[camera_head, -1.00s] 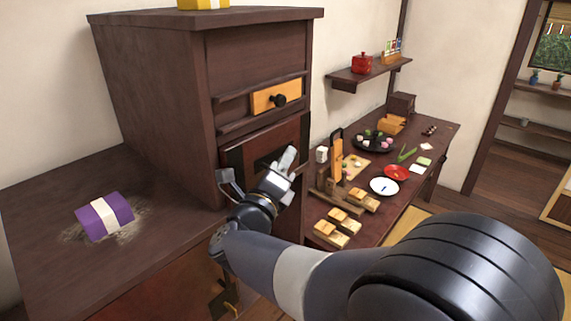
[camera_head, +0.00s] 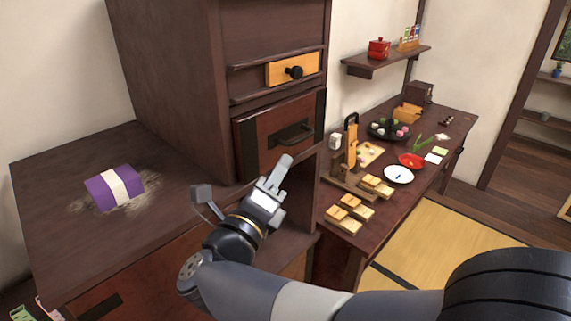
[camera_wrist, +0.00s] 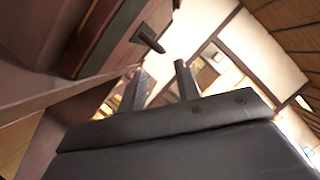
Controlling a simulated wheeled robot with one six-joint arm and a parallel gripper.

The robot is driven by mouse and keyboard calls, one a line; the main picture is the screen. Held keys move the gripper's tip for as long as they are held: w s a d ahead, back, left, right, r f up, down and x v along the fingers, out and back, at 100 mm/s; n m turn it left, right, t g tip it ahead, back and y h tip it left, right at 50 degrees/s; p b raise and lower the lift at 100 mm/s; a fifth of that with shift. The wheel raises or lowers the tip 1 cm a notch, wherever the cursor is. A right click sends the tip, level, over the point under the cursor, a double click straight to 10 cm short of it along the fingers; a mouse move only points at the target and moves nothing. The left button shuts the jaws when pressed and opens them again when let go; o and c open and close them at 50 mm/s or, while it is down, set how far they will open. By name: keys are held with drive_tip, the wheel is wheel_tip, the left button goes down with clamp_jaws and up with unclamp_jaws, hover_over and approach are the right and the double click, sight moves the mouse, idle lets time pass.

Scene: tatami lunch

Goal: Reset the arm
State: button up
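My arm reaches in from the lower right of the head view. My gripper (camera_head: 277,172) is in the air in front of the dark wooden cabinet (camera_head: 165,85), just below its lower drawer (camera_head: 270,128) with the dark bar handle (camera_head: 294,134). In the wrist view its two fingers (camera_wrist: 160,72) stand apart with nothing between them. The gripper looks clear of the handle. The lower drawer looks shut.
A purple bundle with a white band (camera_head: 114,188) lies on the low cabinet top at left. A side table (camera_head: 431,138) at right holds a white plate (camera_head: 399,175), a red dish (camera_head: 411,161) and wooden blocks (camera_head: 352,206). Tatami floor (camera_head: 440,245) is clear.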

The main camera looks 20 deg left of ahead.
sight(301, 137)
drive_tip(key=shift+s, duration=0.35)
drive_tip(key=shift+w, duration=0.15)
drive_tip(key=p+x, duration=0.2)
drive_tip(key=x, duration=0.3)
drive_tip(key=p+x, duration=0.2)
drive_tip(key=x, duration=0.4)
drive_tip(key=shift+d, duration=0.25)
drive_tip(key=shift+s+d+f+p, duration=0.1)
drive_tip(key=shift+s+d+p, duration=0.35)
drive_tip(key=shift+d, duration=0.25)
drive_tip(key=shift+s+d+p, duration=0.3)
drive_tip(key=shift+s+d, duration=0.1)
drive_tip(key=shift+d, duration=0.35)
drive_tip(key=shift+a, duration=0.1)
